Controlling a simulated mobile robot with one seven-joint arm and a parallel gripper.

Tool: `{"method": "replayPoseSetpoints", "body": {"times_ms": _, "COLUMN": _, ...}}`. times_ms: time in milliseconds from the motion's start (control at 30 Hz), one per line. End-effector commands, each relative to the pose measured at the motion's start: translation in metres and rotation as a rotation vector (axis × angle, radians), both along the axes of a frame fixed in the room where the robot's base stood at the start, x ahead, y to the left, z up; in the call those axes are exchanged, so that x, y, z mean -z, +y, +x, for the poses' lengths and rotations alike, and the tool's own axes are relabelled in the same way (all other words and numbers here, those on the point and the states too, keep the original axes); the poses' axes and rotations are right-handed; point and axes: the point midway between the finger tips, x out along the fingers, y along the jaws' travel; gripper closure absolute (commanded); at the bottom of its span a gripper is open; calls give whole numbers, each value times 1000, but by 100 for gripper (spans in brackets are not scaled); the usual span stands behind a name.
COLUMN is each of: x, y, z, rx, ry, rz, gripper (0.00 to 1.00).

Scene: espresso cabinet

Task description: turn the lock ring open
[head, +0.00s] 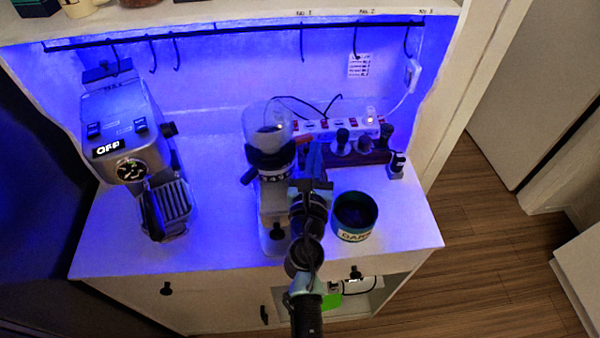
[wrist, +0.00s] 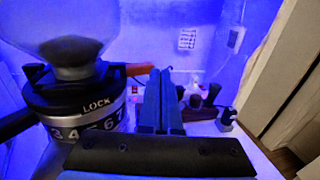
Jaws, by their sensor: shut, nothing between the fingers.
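The coffee grinder (head: 272,190) stands mid-counter with a clear hopper (head: 266,122) on top.
An espresso machine (head: 128,135) reading OFF stands at the left. A dark labelled canister (head: 356,212) stands right of my gripper. Behind are a tool rack (head: 360,155) and a power strip (head: 335,126). A hook rail (head: 230,31) runs above. The counter between machine and grinder is clear.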

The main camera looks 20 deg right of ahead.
Motion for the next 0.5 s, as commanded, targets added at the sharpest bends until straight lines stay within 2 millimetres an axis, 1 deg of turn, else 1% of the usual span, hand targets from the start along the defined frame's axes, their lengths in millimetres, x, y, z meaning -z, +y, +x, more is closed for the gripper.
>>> {"method": "replayPoseSetpoints", "body": {"times_ms": 200, "x": 0, "y": -3, "z": 6, "rx": 0, "ry": 0, "rz": 0, "gripper": 100}}
{"method": "replayPoseSetpoints", "body": {"times_ms": 500, "x": 0, "y": -5, "z": 11, "rx": 1, "ry": -1, "rz": 0, "gripper": 100}}
